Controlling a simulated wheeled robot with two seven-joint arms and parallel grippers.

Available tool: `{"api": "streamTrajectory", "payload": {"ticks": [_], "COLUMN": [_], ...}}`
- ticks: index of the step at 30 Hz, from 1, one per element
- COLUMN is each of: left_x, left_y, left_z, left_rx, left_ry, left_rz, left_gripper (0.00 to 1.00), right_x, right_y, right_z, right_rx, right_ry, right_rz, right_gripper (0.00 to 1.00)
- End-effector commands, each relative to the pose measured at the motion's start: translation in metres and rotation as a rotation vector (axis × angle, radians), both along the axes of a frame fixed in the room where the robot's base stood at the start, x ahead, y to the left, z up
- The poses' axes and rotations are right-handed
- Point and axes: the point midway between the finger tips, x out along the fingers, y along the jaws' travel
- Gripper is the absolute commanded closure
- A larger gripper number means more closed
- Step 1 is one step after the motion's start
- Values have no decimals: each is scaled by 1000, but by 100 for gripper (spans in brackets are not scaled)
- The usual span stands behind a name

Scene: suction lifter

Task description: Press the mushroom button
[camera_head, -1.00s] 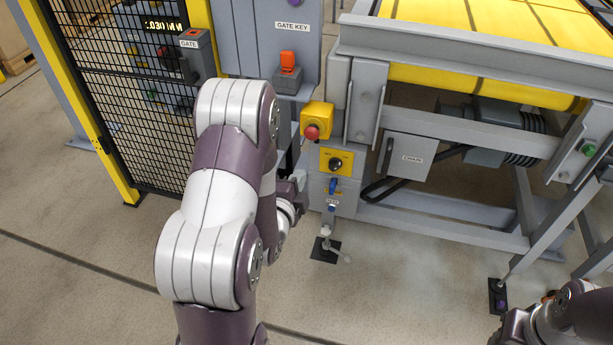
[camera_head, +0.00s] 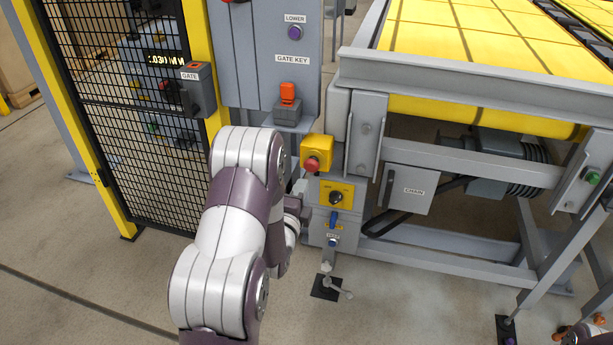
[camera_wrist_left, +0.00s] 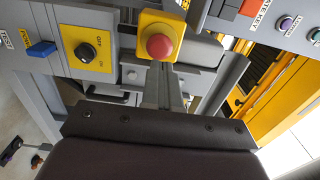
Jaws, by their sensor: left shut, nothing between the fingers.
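The red mushroom button (camera_head: 312,164) sits on a yellow box (camera_head: 317,148) on the front of the grey post. It also shows in the left wrist view (camera_wrist_left: 159,46), straight beyond my fingertips. My left gripper (camera_head: 303,196) is just below the button in the head view, partly hidden behind my own arm. In the left wrist view my left gripper (camera_wrist_left: 164,72) is shut and empty, with its tips pointing at the button's lower edge; whether they touch it I cannot tell. Only a sliver of my right arm shows at the bottom right corner.
A yellow plate with a black knob (camera_head: 336,197) and a blue switch (camera_head: 333,220) sit below the button. An orange gate key (camera_head: 288,92) is above it. The mesh fence (camera_head: 125,120) stands left, the yellow-topped conveyor (camera_head: 470,45) right. Floor in front is open.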

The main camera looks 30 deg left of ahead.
Motion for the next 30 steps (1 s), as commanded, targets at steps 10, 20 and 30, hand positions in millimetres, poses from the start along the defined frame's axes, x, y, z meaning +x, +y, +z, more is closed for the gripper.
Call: {"api": "streamTrajectory", "payload": {"ticks": [10, 20, 30], "left_x": [49, 53, 71], "left_y": [11, 12, 17], "left_z": [0, 0, 0], "left_rx": [0, 0, 0], "left_ry": [0, 0, 0], "left_rz": [-1, 0, 0], "left_gripper": [100, 100, 100], "right_x": [0, 0, 0], "right_y": [0, 0, 0], "right_z": [-4, -4, -13], "right_rx": [0, 0, 0], "right_ry": [0, 0, 0], "right_rz": [0, 0, 0], "right_gripper": [57, 57, 57]}}
